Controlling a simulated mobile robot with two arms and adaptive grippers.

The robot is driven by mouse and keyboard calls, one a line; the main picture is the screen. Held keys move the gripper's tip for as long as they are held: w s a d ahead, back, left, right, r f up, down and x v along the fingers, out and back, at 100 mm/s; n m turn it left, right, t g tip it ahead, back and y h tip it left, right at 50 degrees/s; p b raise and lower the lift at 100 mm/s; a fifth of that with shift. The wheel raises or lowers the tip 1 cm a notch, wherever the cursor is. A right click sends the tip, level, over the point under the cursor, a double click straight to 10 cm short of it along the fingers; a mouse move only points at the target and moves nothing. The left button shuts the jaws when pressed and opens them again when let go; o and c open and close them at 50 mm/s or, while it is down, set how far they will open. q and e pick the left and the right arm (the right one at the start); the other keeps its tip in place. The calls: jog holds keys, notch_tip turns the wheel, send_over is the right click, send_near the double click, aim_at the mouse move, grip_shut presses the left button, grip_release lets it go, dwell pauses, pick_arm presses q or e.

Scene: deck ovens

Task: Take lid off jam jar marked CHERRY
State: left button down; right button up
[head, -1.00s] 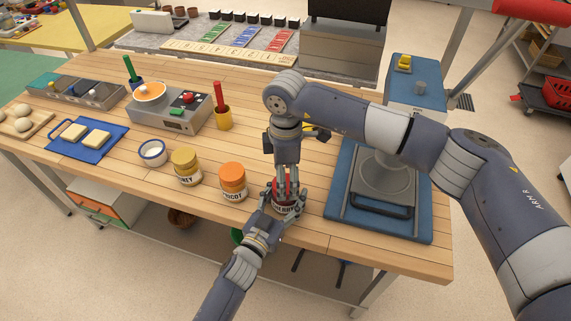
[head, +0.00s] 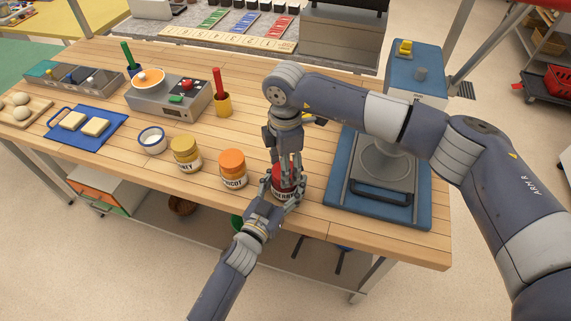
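The CHERRY jam jar (head: 286,196) stands upright on the wooden table near its front edge, with part of its white label showing. Its red lid (head: 283,180) is on top, partly hidden by fingers. My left gripper (head: 281,191) comes from the front and is closed around the jar's body. My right gripper (head: 284,172) points straight down from above, with its fingers around the lid. The lid looks seated on the jar; any small gap between them is hidden.
An apricot jar (head: 232,168) with an orange lid and a honey jar (head: 186,154) stand to the left. A blue-based press (head: 345,208) stands close on the right. The table's front edge (head: 330,222) is near.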

jog(key=n, duration=0.3)
jog(key=shift+w+n, duration=0.1)
jog(key=shift+n, duration=0.3)
pick_arm(q)
jog(key=shift+d, duration=0.1)
pick_arm(e)
jog(key=n, duration=0.3)
jog(key=shift+n, duration=0.4)
jog(key=n, duration=0.3)
jog(key=shift+n, duration=0.4)
jog(key=n, duration=0.3)
jog(key=shift+r, duration=0.1)
jog(key=n, duration=1.8)
jog(key=shift+n, duration=0.4)
jog(key=n, duration=0.5)
jog(key=shift+n, duration=0.3)
jog(key=n, duration=1.2)
